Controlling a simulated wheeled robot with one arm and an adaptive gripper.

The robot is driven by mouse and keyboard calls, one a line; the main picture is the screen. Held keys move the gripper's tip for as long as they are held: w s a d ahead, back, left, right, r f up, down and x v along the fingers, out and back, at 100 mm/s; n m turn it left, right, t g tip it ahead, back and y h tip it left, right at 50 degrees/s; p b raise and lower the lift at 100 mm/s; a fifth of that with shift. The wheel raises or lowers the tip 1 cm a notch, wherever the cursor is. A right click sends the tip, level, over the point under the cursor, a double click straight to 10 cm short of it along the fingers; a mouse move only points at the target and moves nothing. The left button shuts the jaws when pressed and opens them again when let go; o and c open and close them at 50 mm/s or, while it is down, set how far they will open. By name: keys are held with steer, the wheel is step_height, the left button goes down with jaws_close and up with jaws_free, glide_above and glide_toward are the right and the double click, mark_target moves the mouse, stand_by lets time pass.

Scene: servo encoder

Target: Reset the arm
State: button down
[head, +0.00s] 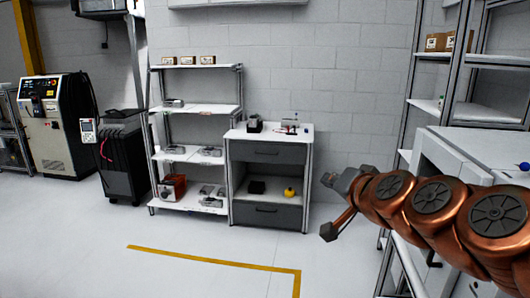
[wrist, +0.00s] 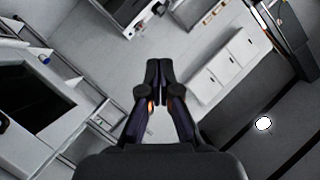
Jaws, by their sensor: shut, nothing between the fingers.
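My copper-coloured arm reaches in from the right of the head view, bent and held in the air above the floor. My gripper (head: 338,181) is at its end, right of the grey drawer cabinet and well apart from it. In the wrist view my gripper (wrist: 157,72) has its two dark fingers together at the tips. Nothing shows between them.
A drawer cabinet (head: 267,153) with small items and an open shelf (head: 205,110) with several parts stand against the wall. A tall rack and white bench (head: 433,145) stand at the right, close to my arm. The floor (head: 200,235) with yellow tape is clear.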

steer(key=s+a+f+n+g, duration=0.2)
steer(key=s+f+g, duration=0.15)
steer(key=f, duration=0.25)
steer(key=s+a+f+n+g, duration=0.2)
steer(key=s+a+f, duration=0.1)
steer(key=s+f, duration=0.2)
steer(key=s+d+f+g+h, duration=0.1)
steer(key=s+d+f+g, duration=0.2)
steer(key=s, duration=0.5)
steer(key=s+d+f+n+g+h, duration=0.1)
steer(key=s+d+f+g, duration=0.2)
steer(key=s+f, duration=0.3)
steer(key=s+d+f+n+g+h, duration=0.1)
steer(key=s+d+f+g, duration=0.2)
steer(key=s, duration=0.9)
steer(key=shift+f+g+h, duration=0.4)
steer(key=shift+f+g, duration=0.35)
